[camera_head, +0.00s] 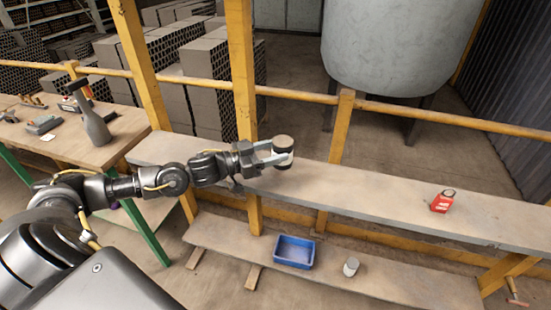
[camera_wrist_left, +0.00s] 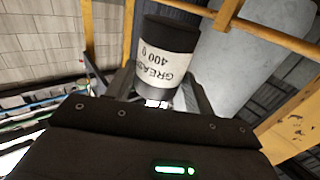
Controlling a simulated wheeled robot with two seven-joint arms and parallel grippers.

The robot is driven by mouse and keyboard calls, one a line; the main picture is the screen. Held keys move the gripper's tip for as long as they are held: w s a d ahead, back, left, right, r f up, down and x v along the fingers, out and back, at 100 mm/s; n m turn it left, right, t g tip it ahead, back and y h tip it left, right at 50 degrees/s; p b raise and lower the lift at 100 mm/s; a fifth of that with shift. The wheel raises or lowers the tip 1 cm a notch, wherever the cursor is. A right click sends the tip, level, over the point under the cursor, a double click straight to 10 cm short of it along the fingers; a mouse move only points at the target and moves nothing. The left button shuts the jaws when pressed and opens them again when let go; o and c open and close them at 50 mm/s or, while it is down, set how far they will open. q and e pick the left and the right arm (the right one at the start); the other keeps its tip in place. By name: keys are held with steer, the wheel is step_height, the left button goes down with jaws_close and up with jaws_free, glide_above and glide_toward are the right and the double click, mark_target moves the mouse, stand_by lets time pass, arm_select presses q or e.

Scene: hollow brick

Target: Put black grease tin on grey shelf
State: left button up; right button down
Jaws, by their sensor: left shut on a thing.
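The black grease tin (camera_head: 283,142) has a white label and is held in my left gripper (camera_head: 277,156). In the left wrist view the tin (camera_wrist_left: 168,58) shows the label text "GREASE 400 g" upside down, between the fingers. My left gripper is shut on it, above the upper grey shelf (camera_head: 370,200), near its back edge in the picture. I cannot tell how high the tin is above the shelf. My right gripper is not in view.
A blue crate (camera_head: 294,251) and a small grey-white can (camera_head: 351,267) are on the lower shelf. Yellow posts (camera_head: 242,80) and rails stand behind. A wooden workbench (camera_head: 75,140) with tools is at left.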

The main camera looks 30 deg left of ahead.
mark_target(275, 154)
arm_select(q)
steer(key=shift+w+a+f+p, duration=0.15)
steer(key=shift+w+a+f, duration=0.15)
steer(key=shift+w+f, duration=0.5)
steer(key=shift+w+a+f+p, duration=0.15)
steer(key=shift+w+a+f, duration=0.15)
steer(key=shift+w+f, duration=0.4)
step_height(275, 154, down, 3)
steer(key=shift+s+f+p, duration=0.1)
steer(key=shift+p, duration=0.65)
steer(key=shift+f, duration=0.15)
steer(key=shift+f, duration=0.2)
steer(key=o, duration=1.3)
